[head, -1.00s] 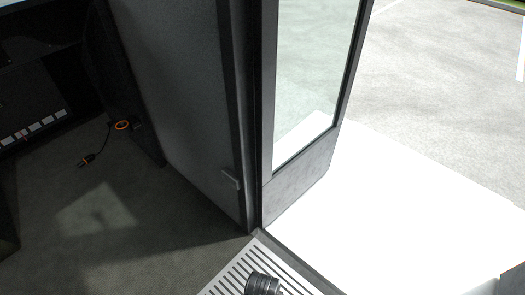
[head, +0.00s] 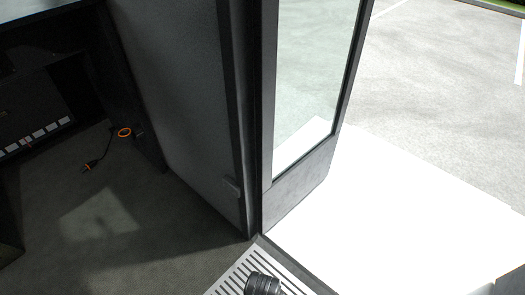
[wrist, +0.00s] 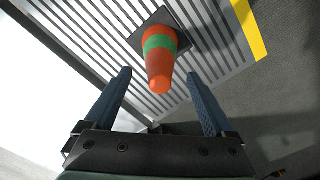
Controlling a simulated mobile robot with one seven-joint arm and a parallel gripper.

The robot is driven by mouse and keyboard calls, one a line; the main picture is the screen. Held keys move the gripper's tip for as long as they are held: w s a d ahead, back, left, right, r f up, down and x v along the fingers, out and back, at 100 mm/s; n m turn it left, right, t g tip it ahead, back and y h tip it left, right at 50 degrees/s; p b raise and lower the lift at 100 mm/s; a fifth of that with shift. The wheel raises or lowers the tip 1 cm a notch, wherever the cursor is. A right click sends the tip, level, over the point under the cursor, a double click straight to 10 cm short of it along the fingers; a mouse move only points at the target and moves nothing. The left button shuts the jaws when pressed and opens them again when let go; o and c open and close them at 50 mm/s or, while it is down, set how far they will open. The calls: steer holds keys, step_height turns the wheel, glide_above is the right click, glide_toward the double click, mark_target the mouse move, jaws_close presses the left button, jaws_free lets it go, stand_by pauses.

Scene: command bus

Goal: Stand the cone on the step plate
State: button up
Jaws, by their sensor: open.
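The cone (wrist: 160,58) is orange with a green band and a dark square base. In the wrist view its base rests flat on the slatted grey step plate (wrist: 217,48), and its tip points toward the camera, so it looks upright. My gripper (wrist: 158,76) is open. Its two blue fingers are on either side of the cone's tip, with a visible gap on each side. In the head view, a corner of the step plate (head: 228,285) shows at the bottom edge. The cone is not visible there.
A yellow strip (wrist: 250,30) runs along one edge of the plate. The glazed door (head: 305,100) stands behind the plate in the head view. A dark cable with an orange ring (head: 124,132) lies on the floor at left. Bright white ground lies right of the door.

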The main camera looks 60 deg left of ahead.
step_height(320, 180, up, 8)
steer(key=p, duration=0.3)
steer(key=shift+f+p, duration=0.1)
steer(key=shift+p, duration=0.3)
